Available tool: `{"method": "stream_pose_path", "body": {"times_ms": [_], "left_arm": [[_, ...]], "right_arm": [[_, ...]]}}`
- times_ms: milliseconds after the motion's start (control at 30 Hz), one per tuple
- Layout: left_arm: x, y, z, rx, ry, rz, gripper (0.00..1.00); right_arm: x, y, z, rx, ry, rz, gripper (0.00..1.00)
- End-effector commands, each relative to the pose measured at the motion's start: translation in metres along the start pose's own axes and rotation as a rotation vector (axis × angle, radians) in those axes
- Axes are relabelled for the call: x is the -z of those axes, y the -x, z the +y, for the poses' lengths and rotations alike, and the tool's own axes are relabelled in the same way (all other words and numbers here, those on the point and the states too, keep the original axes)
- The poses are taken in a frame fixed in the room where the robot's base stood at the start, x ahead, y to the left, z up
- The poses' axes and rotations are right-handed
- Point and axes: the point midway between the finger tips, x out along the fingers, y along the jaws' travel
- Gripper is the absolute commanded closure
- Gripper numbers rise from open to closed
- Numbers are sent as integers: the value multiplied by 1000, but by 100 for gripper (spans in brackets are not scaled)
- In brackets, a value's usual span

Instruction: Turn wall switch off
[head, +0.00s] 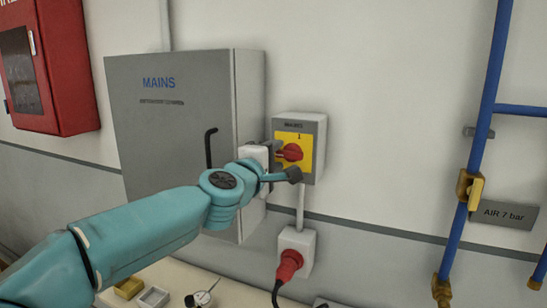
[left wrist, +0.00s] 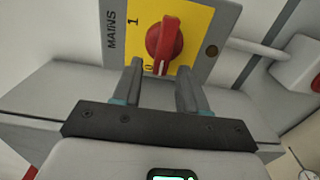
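The wall switch (head: 299,130) is a grey box with a yellow plate and a red rotary handle (head: 292,152). The handle lies roughly level across the plate, with the "1" above it. In the left wrist view the handle (left wrist: 164,44) has its near end beside the "0", away from the "1". My left gripper (head: 281,160) is at the switch front. Its two fingertips (left wrist: 160,68) are apart, on either side of the handle's near end. No clear contact shows. My right gripper is not in view.
A grey MAINS cabinet (head: 170,120) with a black handle stands left of the switch. A socket with a red plug (head: 289,265) is below it. Blue pipes (head: 485,115) run at the right. A bench (head: 235,292) with small items lies below.

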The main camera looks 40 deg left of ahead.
Motion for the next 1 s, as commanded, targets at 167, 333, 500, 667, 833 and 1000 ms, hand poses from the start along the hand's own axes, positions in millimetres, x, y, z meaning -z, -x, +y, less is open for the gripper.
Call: {"method": "stream_pose_path", "body": {"times_ms": [167, 333, 500, 667, 833, 1000], "left_arm": [[0, 4, 1, -1, -1, 0, 57], [0, 31, 2, -4, 1, -1, 57], [0, 77, 4, -4, 1, -1, 57], [0, 118, 4, -3, 1, -1, 57], [0, 148, 4, -2, 1, 0, 57], [0, 162, 1, -1, 0, -1, 57]], "right_arm": [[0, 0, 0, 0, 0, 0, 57], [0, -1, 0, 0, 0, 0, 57], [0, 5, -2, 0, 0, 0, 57], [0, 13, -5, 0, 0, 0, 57], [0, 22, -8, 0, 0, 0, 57], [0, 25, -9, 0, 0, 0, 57]]}}
